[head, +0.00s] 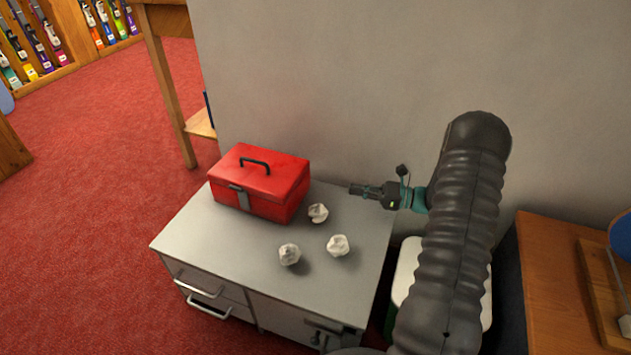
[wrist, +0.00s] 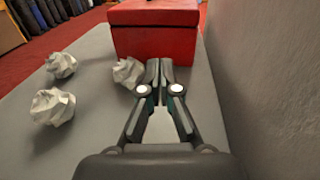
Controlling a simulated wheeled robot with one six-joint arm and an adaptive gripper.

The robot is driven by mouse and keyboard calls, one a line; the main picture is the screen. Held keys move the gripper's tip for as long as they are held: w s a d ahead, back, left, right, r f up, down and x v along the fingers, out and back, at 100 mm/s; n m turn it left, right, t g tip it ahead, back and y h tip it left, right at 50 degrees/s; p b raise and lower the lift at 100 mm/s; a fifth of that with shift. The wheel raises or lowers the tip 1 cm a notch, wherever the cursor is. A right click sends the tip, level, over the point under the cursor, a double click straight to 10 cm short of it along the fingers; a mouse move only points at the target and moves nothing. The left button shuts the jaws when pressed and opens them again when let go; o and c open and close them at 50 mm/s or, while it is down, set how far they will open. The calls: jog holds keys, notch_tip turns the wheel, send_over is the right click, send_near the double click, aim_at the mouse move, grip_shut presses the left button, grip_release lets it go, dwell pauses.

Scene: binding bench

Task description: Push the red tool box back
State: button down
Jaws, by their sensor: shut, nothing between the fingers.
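The red tool box (head: 261,181) with a dark handle and a grey latch stands upright on the grey cabinet top (head: 190,240), near the wall at the far left corner. In the wrist view the tool box (wrist: 153,33) is straight ahead of my gripper (wrist: 161,65). In the head view my gripper (head: 352,188) is to the right of the box, apart from it, with its fingers pointing left at it. The fingers are shut and empty. The lower part of the box is partly hidden behind the fingers in the wrist view.
Three crumpled paper balls, one by the box (head: 318,212), one in front (head: 289,254) and one to the right (head: 338,245), lie on the cabinet top. The wall (head: 320,80) runs along the back.

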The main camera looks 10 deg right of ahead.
aim_at(302, 181)
jog(key=x, duration=1.3)
jog(key=shift+w+a+f, duration=0.1)
jog(key=shift+w+a, duration=0.2)
jog(key=shift+w, duration=0.05)
